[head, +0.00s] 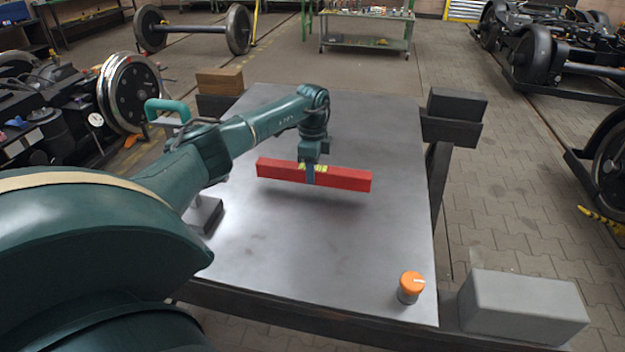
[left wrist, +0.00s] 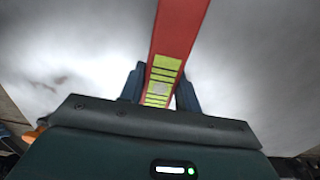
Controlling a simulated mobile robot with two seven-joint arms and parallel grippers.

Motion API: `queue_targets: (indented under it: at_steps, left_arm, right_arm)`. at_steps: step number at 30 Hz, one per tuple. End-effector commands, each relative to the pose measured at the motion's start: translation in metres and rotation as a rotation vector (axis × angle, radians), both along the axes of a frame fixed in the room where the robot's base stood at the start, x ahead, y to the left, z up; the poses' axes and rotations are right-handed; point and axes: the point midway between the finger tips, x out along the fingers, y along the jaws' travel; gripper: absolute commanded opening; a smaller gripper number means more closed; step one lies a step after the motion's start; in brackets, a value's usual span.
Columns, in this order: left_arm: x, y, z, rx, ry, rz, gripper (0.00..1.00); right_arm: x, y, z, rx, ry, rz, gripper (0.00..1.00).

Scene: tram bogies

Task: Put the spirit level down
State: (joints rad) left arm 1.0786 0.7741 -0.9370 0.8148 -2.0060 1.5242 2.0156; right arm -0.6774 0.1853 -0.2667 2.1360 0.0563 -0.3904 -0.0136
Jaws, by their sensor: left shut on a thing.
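The spirit level is a long red bar (head: 343,178) with a yellow-green marked patch near its middle. My left gripper (head: 311,175) is shut on it around that patch, with a blue finger across its near face. The level lies roughly left to right in the head view, with a soft shadow on the steel table top (head: 300,245) below it. It looks a little above the table; the exact gap cannot be told. In the left wrist view the level (left wrist: 178,35) runs between the two blue fingers (left wrist: 160,88). My right gripper is not in view.
An orange-capped cylinder (head: 411,287) stands at the table's near right corner. Blocks (head: 524,306) sit just outside the corners. The table around the level is clear.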

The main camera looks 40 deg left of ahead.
Motion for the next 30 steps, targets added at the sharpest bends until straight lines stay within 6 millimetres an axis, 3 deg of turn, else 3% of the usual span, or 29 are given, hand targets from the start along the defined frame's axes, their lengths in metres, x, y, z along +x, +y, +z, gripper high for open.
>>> queue_targets:
  at_steps: [6, 16, 17, 24, 30]
  left_arm:
    - [0.000, -0.001, -0.030, -0.002, 0.001, 0.000, 0.01]
    - [0.000, 0.000, -0.034, -0.001, 0.000, -0.001, 0.01]
    - [0.000, 0.000, -0.035, 0.000, 0.001, -0.001, 0.33]
    - [0.000, 0.000, -0.035, 0.000, 0.001, -0.002, 0.53]
    - [0.000, 0.000, -0.034, 0.000, 0.001, -0.002, 0.54]
  right_arm:
    - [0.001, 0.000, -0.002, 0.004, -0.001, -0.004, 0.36]
    - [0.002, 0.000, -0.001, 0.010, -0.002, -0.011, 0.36]
    - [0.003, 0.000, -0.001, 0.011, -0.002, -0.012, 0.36]
    - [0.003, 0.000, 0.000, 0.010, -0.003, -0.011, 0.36]
    - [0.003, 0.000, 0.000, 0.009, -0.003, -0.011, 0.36]
